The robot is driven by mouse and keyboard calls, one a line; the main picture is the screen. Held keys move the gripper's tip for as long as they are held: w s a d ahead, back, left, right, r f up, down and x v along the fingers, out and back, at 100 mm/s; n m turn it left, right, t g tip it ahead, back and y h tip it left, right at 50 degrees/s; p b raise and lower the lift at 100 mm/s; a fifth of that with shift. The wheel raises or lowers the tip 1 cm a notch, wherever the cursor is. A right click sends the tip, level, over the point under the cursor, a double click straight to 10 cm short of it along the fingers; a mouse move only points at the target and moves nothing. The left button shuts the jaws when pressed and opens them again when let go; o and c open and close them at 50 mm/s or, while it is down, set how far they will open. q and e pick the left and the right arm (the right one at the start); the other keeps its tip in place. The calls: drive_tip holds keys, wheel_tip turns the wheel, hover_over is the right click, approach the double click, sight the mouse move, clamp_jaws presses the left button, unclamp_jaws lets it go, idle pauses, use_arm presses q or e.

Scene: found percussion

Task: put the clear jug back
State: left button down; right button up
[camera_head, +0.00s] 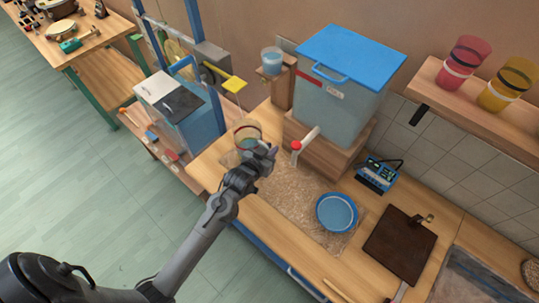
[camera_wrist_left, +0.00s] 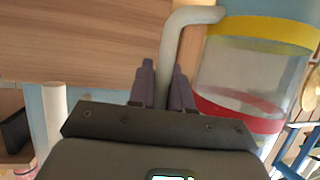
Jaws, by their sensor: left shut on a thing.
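The clear jug (camera_head: 247,131) has a yellow rim and a red band. In the head view it is at the left end of the wooden counter, left of the tank's tap. In the left wrist view the jug (camera_wrist_left: 250,65) fills the right side, and its pale grey handle runs down between my fingers. My left gripper (camera_head: 266,153) is shut on that handle; its fingers also show in the left wrist view (camera_wrist_left: 162,85). I cannot tell whether the jug's base touches the surface below. My right gripper is not in view.
A large tank (camera_head: 338,112) with a blue lid and a red-tipped white tap (camera_head: 304,143) stands behind. A blue dish (camera_head: 337,212), a meter (camera_head: 376,174) and a brown board (camera_head: 400,243) are to the right. A blue cup (camera_head: 271,61) sits on a ledge. Red (camera_head: 463,65) and yellow (camera_head: 508,84) cups stand on a shelf.

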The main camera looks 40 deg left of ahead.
use_arm(q)
drive_tip(key=shift+f, duration=1.65)
drive_tip(key=c, duration=1.1)
unclamp_jaws()
drive_tip(key=shift+o, duration=0.2)
